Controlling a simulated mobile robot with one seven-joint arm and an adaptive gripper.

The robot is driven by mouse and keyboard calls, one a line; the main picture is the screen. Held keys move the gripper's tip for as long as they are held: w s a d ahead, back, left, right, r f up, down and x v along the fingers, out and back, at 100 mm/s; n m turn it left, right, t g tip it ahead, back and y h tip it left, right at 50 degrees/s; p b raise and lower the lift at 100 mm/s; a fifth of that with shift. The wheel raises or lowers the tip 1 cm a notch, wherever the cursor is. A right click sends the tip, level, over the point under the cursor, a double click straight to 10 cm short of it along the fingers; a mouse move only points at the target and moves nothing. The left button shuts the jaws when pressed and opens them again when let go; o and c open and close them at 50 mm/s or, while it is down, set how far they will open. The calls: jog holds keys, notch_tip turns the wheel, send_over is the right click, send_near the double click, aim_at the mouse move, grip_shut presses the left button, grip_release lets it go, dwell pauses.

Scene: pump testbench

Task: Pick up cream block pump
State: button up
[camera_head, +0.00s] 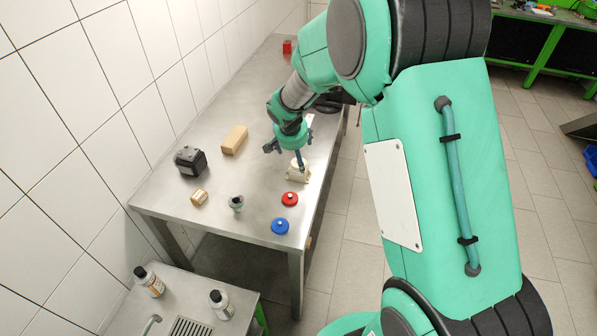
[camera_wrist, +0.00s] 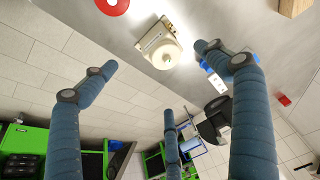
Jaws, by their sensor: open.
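The cream block pump (camera_head: 303,174) stands on the steel table near its right edge, partly hidden by a finger in the head view. In the wrist view the cream pump (camera_wrist: 157,46) shows a square base with a round boss, at the upper middle. My gripper (camera_head: 287,149) is just above the pump, pointing down. In the wrist view the blue-grey fingers of my gripper (camera_wrist: 161,77) are spread wide and empty. The pump lies toward the top of the space between them, and no finger clearly touches it.
A wall runs along the table's left side.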

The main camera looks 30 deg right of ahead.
send_over(292, 174)
jog(key=s+d, duration=0.1)
jog(key=d, duration=0.2)
jog(key=shift+s+a+f+b, duration=0.1)
jog(key=shift+a+f+b, duration=0.1)
jog(key=shift+f, duration=1.8)
jog(key=shift+a+f+b, duration=0.1)
jog(key=shift+f+b, duration=0.1)
jog(key=shift+f, duration=1.75)
jog(key=shift+d+f, duration=0.1)
jog(key=shift+f, duration=0.05)
jog(key=shift+x, duration=2.45)
jog(key=c, duration=1.9)
